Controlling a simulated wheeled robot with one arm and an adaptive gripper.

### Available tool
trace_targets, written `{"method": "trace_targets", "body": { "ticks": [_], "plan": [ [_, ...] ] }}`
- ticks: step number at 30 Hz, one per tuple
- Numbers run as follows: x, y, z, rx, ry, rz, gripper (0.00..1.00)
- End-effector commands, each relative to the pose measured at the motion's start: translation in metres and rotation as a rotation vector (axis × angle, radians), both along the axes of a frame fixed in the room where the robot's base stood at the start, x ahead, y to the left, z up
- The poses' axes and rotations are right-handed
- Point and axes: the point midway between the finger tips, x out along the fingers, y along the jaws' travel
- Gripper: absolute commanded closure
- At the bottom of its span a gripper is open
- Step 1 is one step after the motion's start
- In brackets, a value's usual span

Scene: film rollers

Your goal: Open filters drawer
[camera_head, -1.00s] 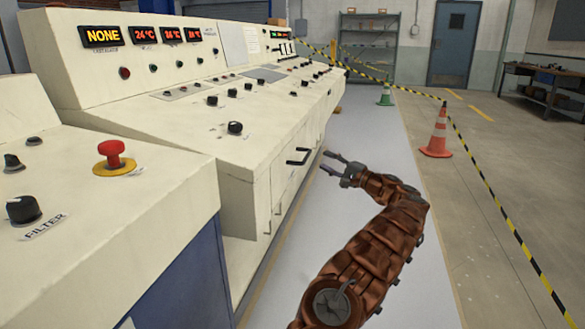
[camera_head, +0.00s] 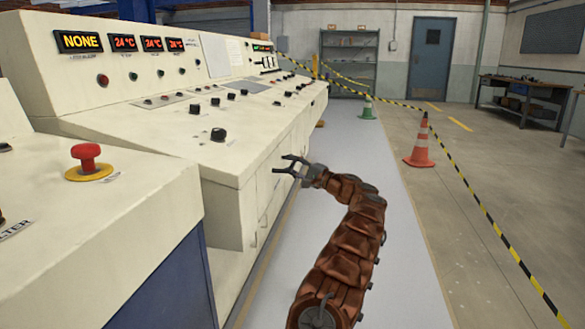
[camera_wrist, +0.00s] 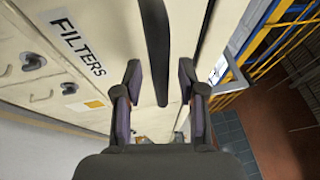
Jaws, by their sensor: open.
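The filters drawer (camera_wrist: 115,25) is a cream panel labelled "FILTERS" (camera_wrist: 77,46) in the wrist view. Its dark bar handle (camera_wrist: 157,45) runs between the two fingers of my gripper (camera_wrist: 160,90), with a visible gap on each side. In the head view my gripper (camera_head: 284,165) reaches the cream front of the console, and its fingers blend with the handle there. My gripper is open. I cannot tell whether the fingertips touch the panel. The drawer front looks flush with the console.
The cream console (camera_head: 150,125) with knobs and displays fills the left. A red emergency button (camera_head: 87,157) sits on the nearer cabinet. An orange cone (camera_head: 421,145) and striped tape (camera_head: 485,212) stand to the right. The grey floor strip (camera_head: 395,235) beside my arm is clear.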

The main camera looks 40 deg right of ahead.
Motion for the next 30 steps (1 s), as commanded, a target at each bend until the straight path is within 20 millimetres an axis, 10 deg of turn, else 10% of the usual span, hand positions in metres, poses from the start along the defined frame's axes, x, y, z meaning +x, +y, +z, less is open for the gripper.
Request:
{"method": "trace_targets", "body": {
  "ticks": [8, 20, 30],
  "plan": [
    [0.0002, -0.0005, 0.0007, -0.001, -0.001, -0.001, 0.60],
    [0.0001, -0.0005, 0.0006, -0.001, -0.001, 0.000, 1.00],
    [0.0001, -0.0005, 0.0004, -0.001, 0.000, 0.000, 1.00]
  ]
}}
